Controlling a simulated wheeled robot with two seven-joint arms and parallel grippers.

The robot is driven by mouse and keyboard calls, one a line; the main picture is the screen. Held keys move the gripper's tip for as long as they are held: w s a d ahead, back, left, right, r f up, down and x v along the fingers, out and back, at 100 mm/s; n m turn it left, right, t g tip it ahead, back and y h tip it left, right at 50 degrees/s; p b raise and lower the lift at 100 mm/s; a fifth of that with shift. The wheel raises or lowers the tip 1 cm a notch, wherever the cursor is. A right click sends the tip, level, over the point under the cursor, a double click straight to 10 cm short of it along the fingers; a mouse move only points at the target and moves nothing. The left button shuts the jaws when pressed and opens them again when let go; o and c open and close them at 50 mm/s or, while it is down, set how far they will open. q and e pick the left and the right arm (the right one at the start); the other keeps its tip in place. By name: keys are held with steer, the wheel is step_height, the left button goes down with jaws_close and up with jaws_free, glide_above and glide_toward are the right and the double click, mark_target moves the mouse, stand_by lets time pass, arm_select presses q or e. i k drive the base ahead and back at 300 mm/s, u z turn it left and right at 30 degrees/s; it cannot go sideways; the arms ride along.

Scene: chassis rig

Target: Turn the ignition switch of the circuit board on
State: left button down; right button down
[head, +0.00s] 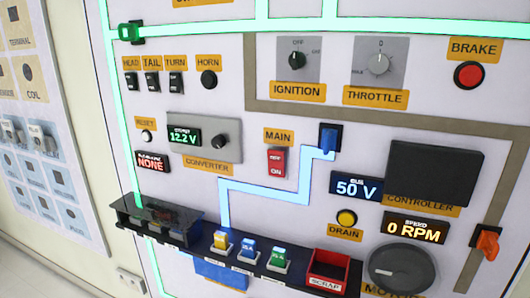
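The ignition switch (297,60) is a dark round knob on a grey plate in the upper middle of the head view. An orange label (297,91) reading IGNITION sits below it. OFF is printed above the knob, and a small blurred mark is to its upper right. The knob's pointer seems to face up, toward OFF, but it is small. The circuit board (225,105) is a pale upright panel with glowing green and pale blue lines. Neither of my grippers shows in the head view.
A throttle knob (378,64) is just right of the ignition, with a red brake button (468,75) beyond. Head, tail and turn switches and a horn button (208,79) are left. A ledge (208,250) with several coloured parts and a red scrap bin (328,271) juts out below.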

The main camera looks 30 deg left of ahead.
mark_target(297, 61)
steer(key=z, duration=2.85)
steer(key=k, duration=1.9)
steer(key=u, duration=2.5)
